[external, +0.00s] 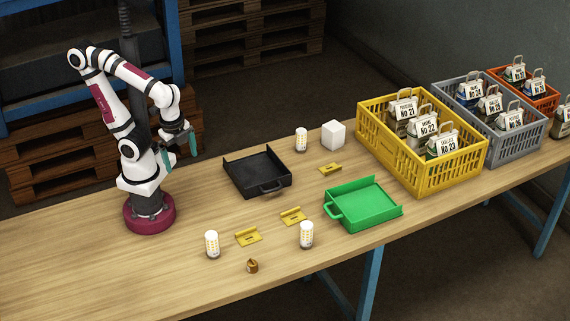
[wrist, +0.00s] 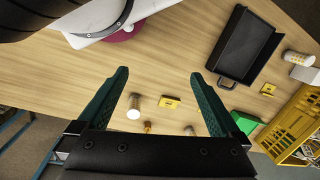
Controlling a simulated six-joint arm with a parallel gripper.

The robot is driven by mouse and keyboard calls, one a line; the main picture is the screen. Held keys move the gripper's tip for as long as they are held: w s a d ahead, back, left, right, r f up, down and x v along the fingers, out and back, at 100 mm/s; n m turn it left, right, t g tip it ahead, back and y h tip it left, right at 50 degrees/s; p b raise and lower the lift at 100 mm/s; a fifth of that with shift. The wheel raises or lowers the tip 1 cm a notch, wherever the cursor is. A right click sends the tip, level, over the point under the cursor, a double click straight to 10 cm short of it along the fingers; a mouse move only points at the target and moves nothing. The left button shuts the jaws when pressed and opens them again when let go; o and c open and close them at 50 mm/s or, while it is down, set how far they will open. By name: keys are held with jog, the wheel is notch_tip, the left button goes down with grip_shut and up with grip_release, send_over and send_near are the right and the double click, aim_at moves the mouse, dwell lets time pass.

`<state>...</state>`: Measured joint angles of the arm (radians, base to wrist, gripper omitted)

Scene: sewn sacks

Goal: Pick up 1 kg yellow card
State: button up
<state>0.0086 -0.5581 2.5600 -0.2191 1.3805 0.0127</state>
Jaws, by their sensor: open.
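Three small yellow cards lie on the wooden table in the external view: a front-left card (external: 248,237), a middle card (external: 292,216) and a back card (external: 330,169). Their markings are too small to read, so I cannot tell which is the 1 kg one. Two yellow cards show in the wrist view, one between the fingers' lines (wrist: 170,102) and one farther right (wrist: 268,89). My gripper (external: 181,142) is open and empty, raised well above the table at the left, apart from every card. Its two green fingers (wrist: 160,76) stand wide apart in the wrist view.
A black tray (external: 238,183) and a green tray (external: 344,216) stand among the cards. White-and-yellow cylinders (external: 212,244), a brown piece (external: 252,266) and a white cube (external: 333,135) stand nearby. Yellow (external: 435,180), grey (external: 500,150) and orange crates hold sacks at right. The table's left is clear.

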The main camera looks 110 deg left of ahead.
jog(key=c, duration=0.6)
jog(key=m+t+y, duration=0.4)
jog(key=m+y, duration=0.7)
jog(key=m, duration=0.5)
send_over(334, 168)
jog(key=s+d, duration=0.3)
jog(key=d, duration=0.4)
jog(key=s+d, duration=0.2)
jog(key=d, duration=0.6)
notch_tip(334, 168, down, 16)
jog(key=shift+s+r, duration=0.15)
jog(key=x, duration=1.6)
jog(key=shift+w, duration=0.3)
